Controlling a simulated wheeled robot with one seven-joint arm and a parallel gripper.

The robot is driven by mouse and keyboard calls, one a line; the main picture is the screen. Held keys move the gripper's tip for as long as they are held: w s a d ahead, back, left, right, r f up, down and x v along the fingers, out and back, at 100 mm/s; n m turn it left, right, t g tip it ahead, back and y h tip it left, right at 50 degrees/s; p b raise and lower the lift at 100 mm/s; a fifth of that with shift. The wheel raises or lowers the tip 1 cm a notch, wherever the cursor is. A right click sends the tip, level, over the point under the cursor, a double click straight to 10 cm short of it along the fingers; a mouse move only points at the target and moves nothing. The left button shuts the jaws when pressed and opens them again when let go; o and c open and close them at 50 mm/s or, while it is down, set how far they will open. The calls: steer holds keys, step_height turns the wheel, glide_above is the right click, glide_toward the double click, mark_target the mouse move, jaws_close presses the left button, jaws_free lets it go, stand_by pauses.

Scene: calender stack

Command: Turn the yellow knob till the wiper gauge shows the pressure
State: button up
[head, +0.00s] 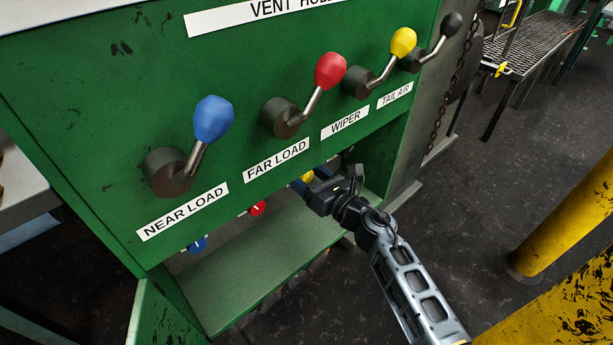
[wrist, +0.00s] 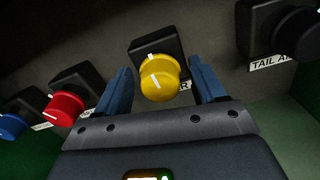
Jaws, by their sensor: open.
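The yellow knob (wrist: 159,82) sits on a black square mount in the wrist view, with a white pointer line on its face. My gripper (wrist: 160,88) is open, its two blue fingers on either side of the knob; I cannot tell whether they touch it. In the head view my gripper (head: 312,185) reaches into the open lower bay of the green cabinet, and only a bit of the yellow knob (head: 308,176) shows beside it. The label by the knob is mostly hidden by a finger. No wiper gauge can be made out in either view.
A red knob (wrist: 66,106) and a blue knob (wrist: 11,126) are left of the yellow one, and a black knob (wrist: 298,32) is right. Above the bay, the green panel (head: 110,120) carries levers, including a yellow-topped one (head: 403,42) labelled WIPER. Yellow posts (head: 560,235) stand at right.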

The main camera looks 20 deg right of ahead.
steer(key=shift+c, duration=0.4)
steer(key=c, duration=1)
steer(key=shift+o, duration=0.2)
steer(key=shift+m, duration=0.3)
steer(key=o, duration=1)
steer(key=shift+o, duration=0.2)
steer(key=shift+s, duration=0.1)
